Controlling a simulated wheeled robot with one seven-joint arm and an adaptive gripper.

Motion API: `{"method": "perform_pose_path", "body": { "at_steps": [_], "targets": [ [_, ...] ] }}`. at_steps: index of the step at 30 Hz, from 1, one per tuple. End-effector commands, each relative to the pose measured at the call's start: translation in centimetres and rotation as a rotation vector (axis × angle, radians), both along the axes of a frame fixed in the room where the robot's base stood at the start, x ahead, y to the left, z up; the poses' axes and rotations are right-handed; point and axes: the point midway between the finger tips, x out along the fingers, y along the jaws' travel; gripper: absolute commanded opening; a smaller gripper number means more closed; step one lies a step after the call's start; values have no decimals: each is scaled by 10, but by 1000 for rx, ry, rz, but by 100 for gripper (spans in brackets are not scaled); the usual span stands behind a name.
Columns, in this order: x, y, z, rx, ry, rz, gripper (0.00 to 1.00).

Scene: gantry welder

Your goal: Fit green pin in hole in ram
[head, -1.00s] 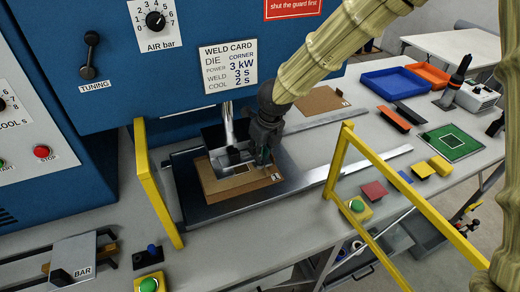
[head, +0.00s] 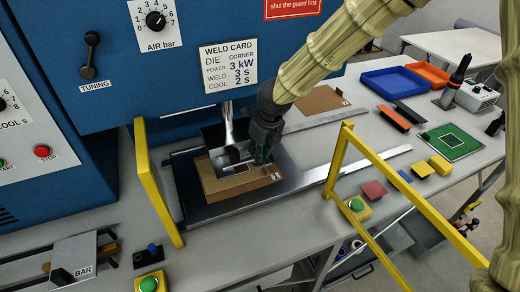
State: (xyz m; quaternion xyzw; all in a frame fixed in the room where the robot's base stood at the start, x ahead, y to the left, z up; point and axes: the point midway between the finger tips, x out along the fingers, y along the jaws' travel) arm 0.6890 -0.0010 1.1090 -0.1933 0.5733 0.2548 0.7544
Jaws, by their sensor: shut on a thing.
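The ram (head: 229,125) is a shiny upright rod coming down from the blue welder's front, with a dark lower end above a brown block. My gripper (head: 262,156) is just right of the ram, pointing down over the right part of the brown block (head: 215,191). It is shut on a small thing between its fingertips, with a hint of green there. I take this to be the green pin, mostly hidden by the fingers. The hole in the ram cannot be made out. A dark, tilted plate (head: 213,136) shows beside the ram.
A yellow guard post (head: 157,185) stands left of the brown block, and a yellow frame (head: 400,195) stands at the right. Blue (head: 395,83) and orange (head: 428,74) trays lie farther back. A green board (head: 450,141) and small coloured blocks lie on the right bench.

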Motion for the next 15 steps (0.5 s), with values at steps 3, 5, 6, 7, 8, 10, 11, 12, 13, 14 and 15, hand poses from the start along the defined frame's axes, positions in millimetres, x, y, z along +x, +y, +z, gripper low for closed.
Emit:
{"method": "perform_pose_path", "body": {
  "at_steps": [3, 5, 6, 7, 8, 10, 11, 12, 13, 14, 15],
  "targets": [
    [0, 0, -2, 0, 0, 0, 1],
    [0, 0, -4, 0, 0, 0, 1],
    [0, 0, -5, 0, 0, 0, 1],
    [0, 0, -6, 0, 0, 0, 1],
    [0, 0, -6, 0, 0, 0, 1],
    [0, 0, -8, 0, 0, 0, 1],
    [0, 0, -8, 0, 0, 0, 0],
    [0, 0, -9, 0, 0, 0, 0],
    [0, 0, -10, 0, 0, 0, 0],
    [0, 0, -11, 0, 0, 0, 0],
    [0, 0, -12, 0, 0, 0, 0]
  ]
}}
